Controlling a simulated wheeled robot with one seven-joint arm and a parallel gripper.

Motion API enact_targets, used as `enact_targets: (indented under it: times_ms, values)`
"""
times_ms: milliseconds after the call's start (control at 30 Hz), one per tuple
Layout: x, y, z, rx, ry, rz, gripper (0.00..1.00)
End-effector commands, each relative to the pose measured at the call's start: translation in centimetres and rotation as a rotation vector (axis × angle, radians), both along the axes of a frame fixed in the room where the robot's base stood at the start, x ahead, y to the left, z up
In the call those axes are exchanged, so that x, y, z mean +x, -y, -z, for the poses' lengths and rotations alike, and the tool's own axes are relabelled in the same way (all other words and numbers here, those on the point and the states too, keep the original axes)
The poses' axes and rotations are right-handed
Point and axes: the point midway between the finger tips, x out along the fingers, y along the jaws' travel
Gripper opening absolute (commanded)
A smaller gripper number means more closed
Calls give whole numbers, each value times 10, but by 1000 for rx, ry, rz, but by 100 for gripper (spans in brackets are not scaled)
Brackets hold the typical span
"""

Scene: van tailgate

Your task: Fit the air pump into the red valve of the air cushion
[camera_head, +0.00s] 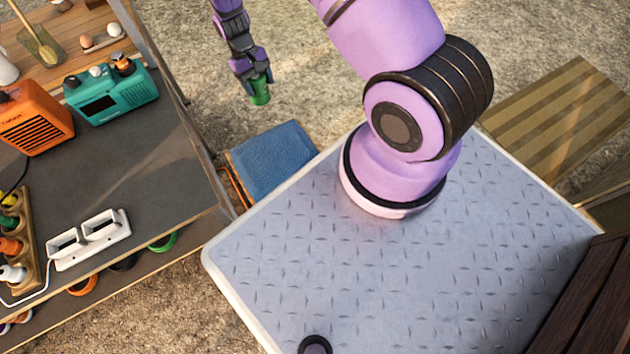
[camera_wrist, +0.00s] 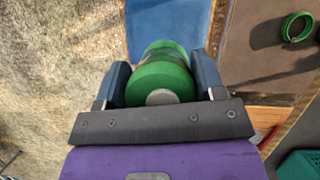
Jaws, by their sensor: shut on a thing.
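My gripper (camera_head: 257,88) is shut on a green cylinder, which I take to be the air pump (camera_head: 260,96). In the wrist view the pump (camera_wrist: 163,72) sits between the two dark fingers, its round end with a grey disc facing the camera. A flat blue pad, which looks like the air cushion (camera_head: 272,160), lies right of the shelf unit, below my gripper in the picture. The pump is held apart from it in the head view. The blue pad (camera_wrist: 165,22) also shows beyond the pump in the wrist view. I cannot make out the red valve.
A grey worktop (camera_head: 150,165) at the left carries an orange heater-like box (camera_head: 36,121), a teal device (camera_head: 112,95) and a white socket strip (camera_head: 90,238). A green ring (camera_head: 163,243) shows below its edge. A striped wooden slab (camera_head: 560,115) is at right. Gravel lies open around my gripper.

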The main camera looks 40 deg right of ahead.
Motion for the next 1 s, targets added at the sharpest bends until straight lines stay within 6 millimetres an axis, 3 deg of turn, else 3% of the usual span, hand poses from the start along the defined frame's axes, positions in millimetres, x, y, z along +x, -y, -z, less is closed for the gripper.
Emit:
enact_targets:
  times_ms: [1000]
  values:
    - [-32,7,61,1,-2,0,30]
